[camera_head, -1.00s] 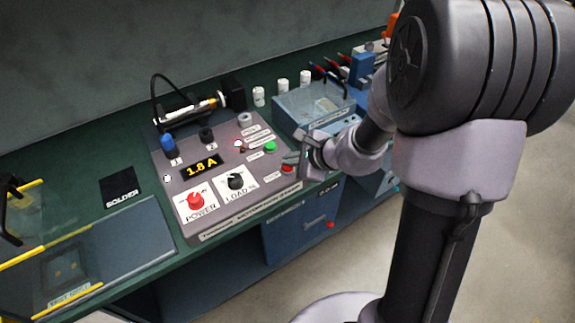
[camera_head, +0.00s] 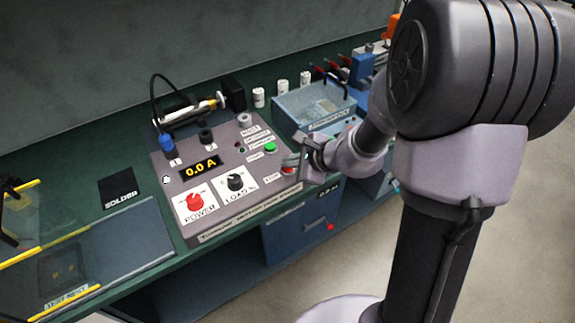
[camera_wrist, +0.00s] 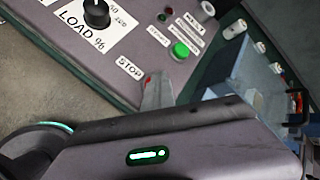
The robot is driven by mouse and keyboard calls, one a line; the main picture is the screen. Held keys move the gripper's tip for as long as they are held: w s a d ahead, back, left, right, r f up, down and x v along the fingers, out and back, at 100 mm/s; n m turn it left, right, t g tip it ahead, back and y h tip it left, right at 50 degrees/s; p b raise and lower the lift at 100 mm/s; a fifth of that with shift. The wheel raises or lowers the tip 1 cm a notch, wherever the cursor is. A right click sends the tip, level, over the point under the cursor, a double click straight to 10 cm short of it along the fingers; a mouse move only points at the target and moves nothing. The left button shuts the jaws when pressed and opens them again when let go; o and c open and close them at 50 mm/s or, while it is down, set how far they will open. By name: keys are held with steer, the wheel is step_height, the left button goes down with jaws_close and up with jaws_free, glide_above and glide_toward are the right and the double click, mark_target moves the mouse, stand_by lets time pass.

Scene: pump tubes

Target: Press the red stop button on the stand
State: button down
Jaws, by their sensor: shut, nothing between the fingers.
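The red stop button shows only as a small red sliver (camera_wrist: 148,77) beside the STOP label (camera_wrist: 129,68) in the wrist view, mostly covered by my fingers. My gripper (camera_wrist: 158,82) is shut and empty, with its fingertips right over the button. In the head view my gripper (camera_head: 291,161) is at the right edge of the sloped grey control panel (camera_head: 222,220). I cannot tell whether the fingertips touch the button. The panel display (camera_head: 200,168) reads 0.0 A.
A green button (camera_head: 270,148) sits just behind the stop button. A red power knob (camera_head: 195,201) and a black load knob (camera_head: 235,182) are to the left. A blue-grey box (camera_head: 314,102) stands behind my gripper. A black solder pad (camera_head: 118,190) lies far left.

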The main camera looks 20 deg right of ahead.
mark_target(291, 170)
steer(key=shift+r+p, duration=0.7)
steer(key=shift+r, duration=0.3)
step_height(291, 170, up, 5)
steer(key=p, duration=0.3)
steer(key=shift+p, duration=0.4)
